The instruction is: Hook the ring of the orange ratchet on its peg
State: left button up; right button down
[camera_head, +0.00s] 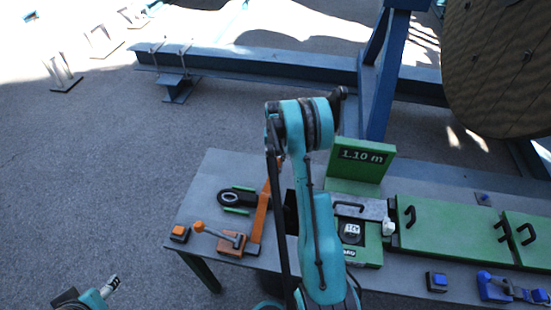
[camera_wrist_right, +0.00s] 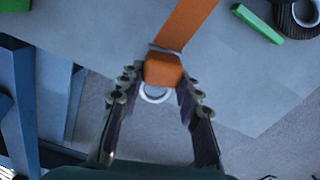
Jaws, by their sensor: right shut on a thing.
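The orange ratchet (camera_head: 232,243) lies on the grey table at the left, with a lever ending in an orange knob. Its flat orange strap (camera_head: 260,217) runs up to the right and passes behind my right arm. In the right wrist view, the strap (camera_wrist_right: 187,22) ends in an orange block (camera_wrist_right: 163,70) with a pale metal ring (camera_wrist_right: 155,95) beyond it. My right gripper (camera_wrist_right: 158,80) is shut on this block, one finger on each side. I cannot make out the peg for certain. My left gripper (camera_head: 111,285) is far from the ratchet at the lower left; its jaw opening is unclear.
A black round part (camera_head: 230,198) lies between green bars near the ratchet. An orange button box (camera_head: 180,233) is at the table's left corner. A green display (camera_head: 359,158) reads 1.10 m. Blue steel beams (camera_head: 250,66) and a large reel (camera_head: 497,75) stand behind.

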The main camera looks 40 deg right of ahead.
jog(key=shift+f+b, duration=2.05)
jog(key=shift+f, duration=0.1)
dwell(1.5)
jog(key=c, duration=1)
grip_release()
jog(key=shift+r, duration=0.1)
notch_tip(320, 180, up, 12)
jog(key=shift+f, duration=0.1)
